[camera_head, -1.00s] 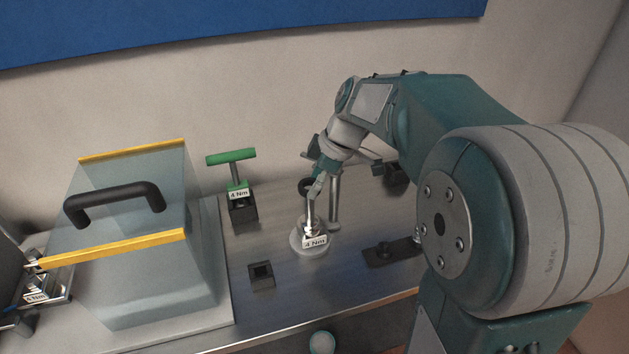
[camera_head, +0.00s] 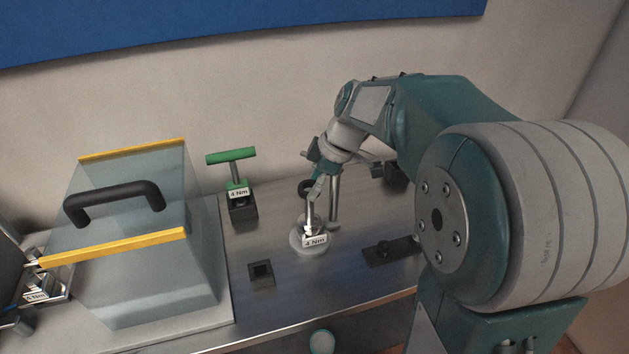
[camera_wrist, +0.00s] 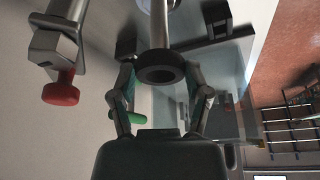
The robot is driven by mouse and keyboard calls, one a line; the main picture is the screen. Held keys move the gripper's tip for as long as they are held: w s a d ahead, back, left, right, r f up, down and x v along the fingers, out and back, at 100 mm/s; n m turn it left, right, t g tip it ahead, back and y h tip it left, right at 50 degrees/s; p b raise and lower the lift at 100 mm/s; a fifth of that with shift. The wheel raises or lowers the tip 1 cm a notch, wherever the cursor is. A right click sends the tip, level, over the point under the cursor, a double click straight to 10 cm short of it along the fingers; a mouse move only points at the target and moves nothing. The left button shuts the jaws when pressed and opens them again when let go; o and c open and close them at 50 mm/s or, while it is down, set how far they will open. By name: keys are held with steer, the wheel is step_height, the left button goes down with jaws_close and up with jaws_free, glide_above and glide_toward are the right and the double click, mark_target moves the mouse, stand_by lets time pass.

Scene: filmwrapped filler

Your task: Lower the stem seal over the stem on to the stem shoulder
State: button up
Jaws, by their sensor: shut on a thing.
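The stem seal (camera_wrist: 160,67) is a thick black ring. In the wrist view my gripper (camera_wrist: 163,82) is shut on it, one finger on each side. In the head view the seal (camera_head: 305,187) is at my gripper (camera_head: 312,187), well above the base. The stem (camera_head: 310,214) is a bright metal rod standing upright on a round pale base (camera_head: 312,249) with a "4 Nm" label. In the wrist view the stem (camera_wrist: 159,27) runs up to the ring's edge. I cannot tell whether the ring is around its tip. The stem shoulder is not clearly visible.
A green T-handle tool (camera_head: 231,156) stands in a black block at the back. A clear box (camera_head: 150,275) with a black handle fills the left. A small black socket (camera_head: 262,273) and a dark plate (camera_head: 383,254) lie on the bench. A metal post (camera_head: 334,200) stands close behind the stem.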

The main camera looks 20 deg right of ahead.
mark_target(315, 220)
steer(key=shift+f, duration=4.2)
steer(key=o, duration=0.9)
steer(key=v, duration=1.2)
steer(key=shift+f, duration=0.1)
steer(key=shift+s, duration=0.1)
